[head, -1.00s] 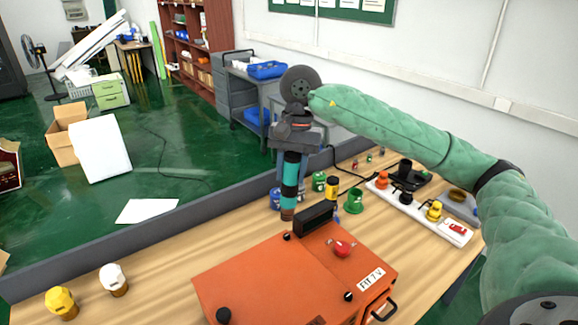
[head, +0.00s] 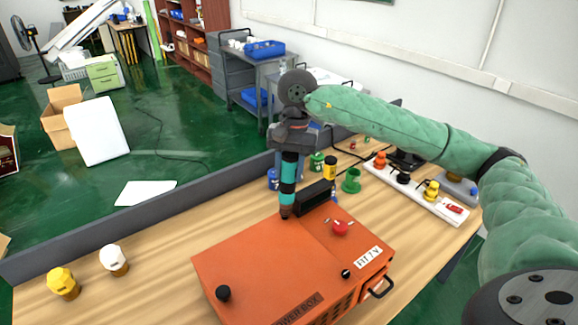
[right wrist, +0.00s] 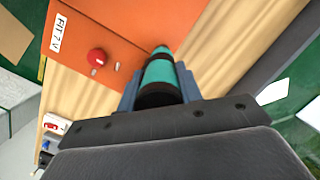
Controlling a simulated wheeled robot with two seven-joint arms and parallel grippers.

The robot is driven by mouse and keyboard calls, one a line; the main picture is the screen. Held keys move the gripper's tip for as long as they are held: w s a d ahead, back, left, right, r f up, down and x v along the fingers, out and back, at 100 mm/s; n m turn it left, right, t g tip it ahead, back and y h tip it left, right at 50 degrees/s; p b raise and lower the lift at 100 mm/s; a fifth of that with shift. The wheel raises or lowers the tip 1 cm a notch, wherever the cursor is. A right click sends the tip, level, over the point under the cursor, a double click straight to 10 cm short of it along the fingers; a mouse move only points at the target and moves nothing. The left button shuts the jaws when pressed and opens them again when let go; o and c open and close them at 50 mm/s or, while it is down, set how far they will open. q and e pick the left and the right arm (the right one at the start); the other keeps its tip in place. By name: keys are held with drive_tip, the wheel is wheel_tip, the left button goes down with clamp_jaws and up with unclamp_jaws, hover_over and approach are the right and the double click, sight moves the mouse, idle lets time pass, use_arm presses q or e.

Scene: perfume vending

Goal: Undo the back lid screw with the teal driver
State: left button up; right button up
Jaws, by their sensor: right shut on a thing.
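My right gripper (head: 289,150) is shut on the teal driver (head: 289,168), a teal-and-black banded tool held upright with its tip down. In the right wrist view the driver (right wrist: 160,74) sits between the fingers, pointing at the orange box. The orange power box (head: 260,258) stands on the table. The driver's tip meets the lid's back edge, left of a black block (head: 314,196), where the back screw is hidden beneath it. I cannot tell how well the tip is seated. Two black lid screws show: front left (head: 223,293) and right (head: 346,273). My left gripper is out of view.
A red knob (head: 340,227) is on the lid.

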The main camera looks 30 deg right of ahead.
idle(0.4)
drive_tip(key=shift+b, duration=1.25)
idle(1.2)
drive_tip(key=shift+b+x, duration=0.8)
idle(1.9)
